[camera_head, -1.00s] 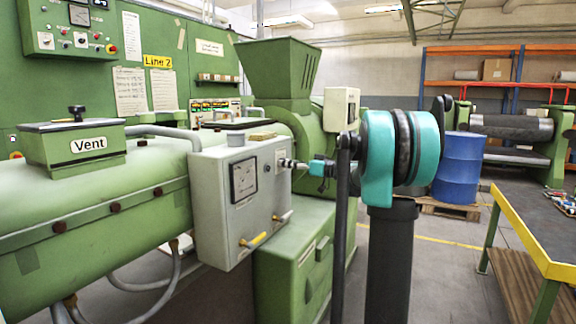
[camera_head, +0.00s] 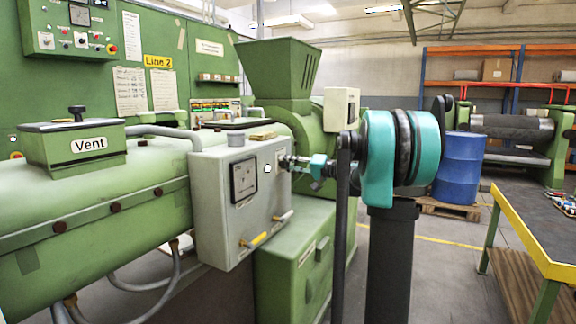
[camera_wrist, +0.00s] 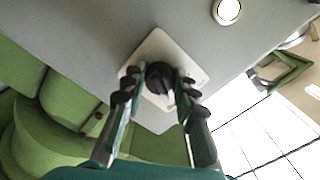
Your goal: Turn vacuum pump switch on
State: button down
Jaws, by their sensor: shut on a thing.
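The grey box (camera_head: 215,205) is mounted on the side of the green extruder and carries a dial gauge (camera_head: 243,179). In the wrist view a black rotary knob (camera_wrist: 158,75) sits on a pale square plate (camera_wrist: 153,51) on the grey box face. I take this knob to be the pump switch; no label is readable. My gripper (camera_wrist: 158,82) is shut on the knob, one finger on each side.
A pale round fitting (camera_wrist: 227,11) is near the knob. The vent box (camera_head: 70,150) is at left, a blue drum (camera_head: 459,168) and a workbench (camera_head: 535,230) at right.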

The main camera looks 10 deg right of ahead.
jog(key=shift+m, duration=1)
jog(key=c, duration=1.2)
grip_release()
jog(key=v, duration=1.2)
